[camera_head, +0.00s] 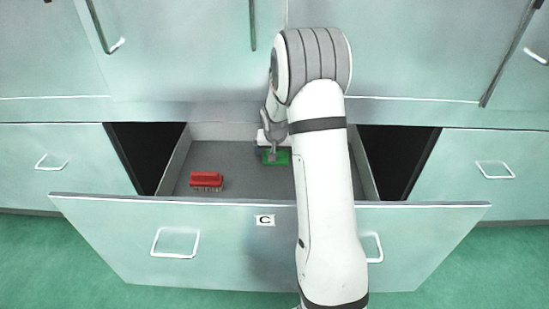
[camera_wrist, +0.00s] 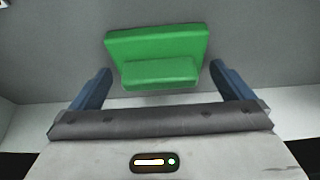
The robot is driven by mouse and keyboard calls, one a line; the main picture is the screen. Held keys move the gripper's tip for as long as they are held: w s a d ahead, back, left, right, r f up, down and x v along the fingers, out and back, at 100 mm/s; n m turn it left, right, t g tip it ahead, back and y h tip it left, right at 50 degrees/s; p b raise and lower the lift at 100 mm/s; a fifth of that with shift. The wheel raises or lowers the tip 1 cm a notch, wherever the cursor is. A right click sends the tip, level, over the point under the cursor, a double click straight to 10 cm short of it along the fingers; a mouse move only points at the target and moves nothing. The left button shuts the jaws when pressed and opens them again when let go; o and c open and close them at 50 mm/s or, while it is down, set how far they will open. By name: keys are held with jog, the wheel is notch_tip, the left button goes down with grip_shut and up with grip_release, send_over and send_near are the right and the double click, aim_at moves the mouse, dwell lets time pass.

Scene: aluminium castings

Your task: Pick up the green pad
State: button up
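The green pad (camera_wrist: 155,45) lies on the grey floor of the open drawer; it has a flat plate with a raised block on it. It also shows in the head view (camera_head: 282,157), partly covered by my gripper. My gripper (camera_wrist: 158,75) has its two blue fingers spread apart. The raised block sits between and slightly beyond the fingertips, with a gap on each side. In the head view my gripper (camera_head: 272,156) is down in the drawer at the pad, and my arm hides part of the right side of the drawer.
A red brush-like block (camera_head: 206,180) lies in the left part of the drawer (camera_head: 235,182). The drawer front (camera_head: 220,215) carries a "C" label (camera_head: 265,220) and two handles. Closed cabinets stand behind and on both sides. The drawer floor between the red block and pad is clear.

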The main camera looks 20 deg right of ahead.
jog(key=c, duration=0.9)
jog(key=shift+s+a+r, duration=0.15)
jog(key=shift+s+r, duration=0.15)
jog(key=s+a+r, duration=0.2)
jog(key=s+r, duration=0.1)
jog(key=s, duration=0.3)
jog(key=s+a+r+p, duration=0.1)
jog(key=s+a+r, duration=0.2)
jog(key=s, duration=0.3)
jog(key=shift+s+r, duration=0.2)
jog(key=shift+r, duration=0.5)
jog(key=shift+a, duration=0.1)
jog(key=o, duration=0.5)
jog(key=shift+c, duration=0.2)
jog(key=shift+r, duration=0.1)
jog(key=c, duration=0.4)
